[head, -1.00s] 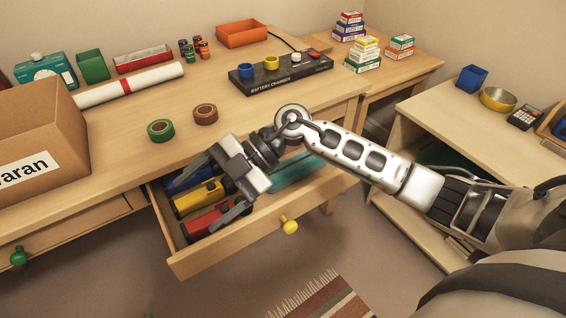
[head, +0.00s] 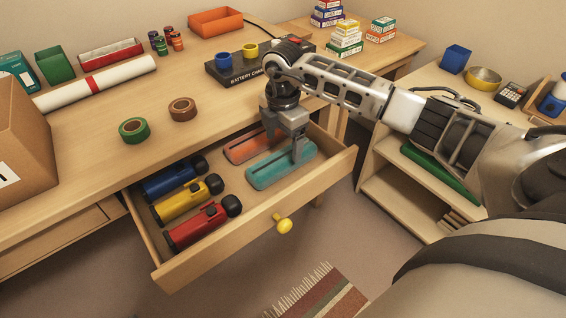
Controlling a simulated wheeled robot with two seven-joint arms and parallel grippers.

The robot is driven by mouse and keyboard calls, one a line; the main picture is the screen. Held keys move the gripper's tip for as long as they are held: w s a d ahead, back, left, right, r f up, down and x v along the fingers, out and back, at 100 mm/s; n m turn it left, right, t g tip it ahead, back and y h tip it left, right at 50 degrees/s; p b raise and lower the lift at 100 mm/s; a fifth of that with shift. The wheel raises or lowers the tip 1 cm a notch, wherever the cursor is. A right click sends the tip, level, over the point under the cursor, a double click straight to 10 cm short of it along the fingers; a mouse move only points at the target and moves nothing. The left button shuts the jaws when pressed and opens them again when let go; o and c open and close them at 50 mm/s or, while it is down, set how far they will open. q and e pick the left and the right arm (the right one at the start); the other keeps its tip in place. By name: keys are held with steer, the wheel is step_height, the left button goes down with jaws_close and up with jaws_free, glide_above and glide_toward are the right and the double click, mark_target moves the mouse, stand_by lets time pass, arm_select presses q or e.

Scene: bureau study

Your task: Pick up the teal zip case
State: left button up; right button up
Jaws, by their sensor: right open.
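The teal zip case (head: 272,170) lies flat in the open drawer (head: 205,262), on the right side. An orange-red case (head: 243,148) lies just behind it. My right gripper (head: 284,150) points down over the two cases, its fingers apart. One finger is over the right part of the teal case and hides a little of it; the other is over the orange-red case. I cannot tell whether the fingertips touch either case. My left gripper is not in view.
Blue (head: 168,182), yellow (head: 187,200) and red (head: 200,226) flashlights fill the drawer's left side. The desk top (head: 215,85) above holds tape rolls, a battery charger (head: 222,72) and a cardboard box (head: 25,150). A low shelf (head: 385,190) stands to the right.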

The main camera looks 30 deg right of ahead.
mark_target(283, 156)
steer(key=shift+s+a+f+b, duration=0.1)
steer(key=shift+f+b, duration=0.1)
steer(key=shift+f, duration=1.35)
steer(key=shift+s+f+b, duration=0.1)
steer(key=shift+f+b, duration=0.05)
steer(key=shift+f, duration=1.35)
steer(key=shift+r, duration=0.1)
steer(key=c, duration=1.1)
